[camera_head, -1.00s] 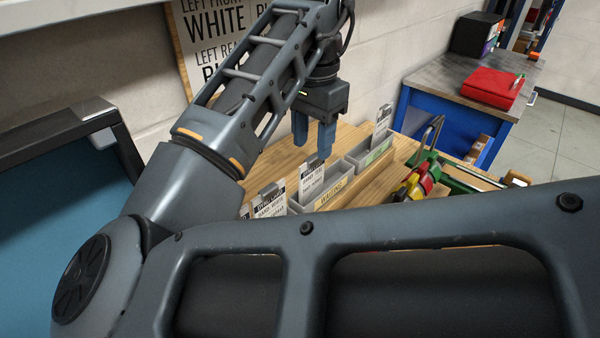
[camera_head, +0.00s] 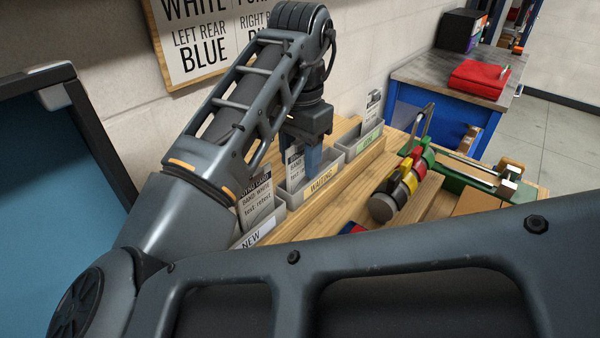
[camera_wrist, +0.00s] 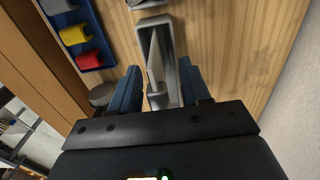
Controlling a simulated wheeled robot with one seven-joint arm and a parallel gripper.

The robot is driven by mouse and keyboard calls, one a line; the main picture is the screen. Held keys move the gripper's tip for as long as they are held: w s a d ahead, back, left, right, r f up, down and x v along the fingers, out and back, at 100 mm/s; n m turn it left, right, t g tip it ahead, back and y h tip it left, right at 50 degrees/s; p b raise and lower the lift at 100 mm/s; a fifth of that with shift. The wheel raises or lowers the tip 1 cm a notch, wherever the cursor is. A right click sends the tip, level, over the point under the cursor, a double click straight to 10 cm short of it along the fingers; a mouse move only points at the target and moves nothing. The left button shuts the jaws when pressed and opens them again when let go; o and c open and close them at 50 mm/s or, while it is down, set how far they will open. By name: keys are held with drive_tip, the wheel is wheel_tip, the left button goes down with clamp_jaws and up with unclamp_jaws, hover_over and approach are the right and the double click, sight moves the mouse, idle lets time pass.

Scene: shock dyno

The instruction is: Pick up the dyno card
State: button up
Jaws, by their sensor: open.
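Several white dyno cards with dark headers stand in grey trays. One dyno card (camera_head: 255,203) is in the tray labelled NEW (camera_head: 258,233). Another card (camera_head: 294,168) is in the tray labelled WAITING (camera_head: 322,181). A third card (camera_head: 372,105) stands in the far tray with a green label (camera_head: 369,139). My gripper (camera_head: 312,163) is open and points down at the WAITING tray, its blue fingers beside that card and partly hiding the tray. In the wrist view, a grey tray (camera_wrist: 171,33) with a thin upright card (camera_wrist: 155,58) lies between my open fingers (camera_wrist: 159,78).
Red, yellow and black parts (camera_head: 408,180) stand on the wooden bench right of the trays, with a green fixture (camera_head: 468,178) behind. A blue cabinet (camera_head: 432,112) carries a red cloth (camera_head: 478,78). A wall sign (camera_head: 200,45) hangs behind my arm.

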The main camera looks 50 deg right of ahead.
clamp_jaws()
idle(0.3)
drive_tip(key=shift+r, duration=0.2)
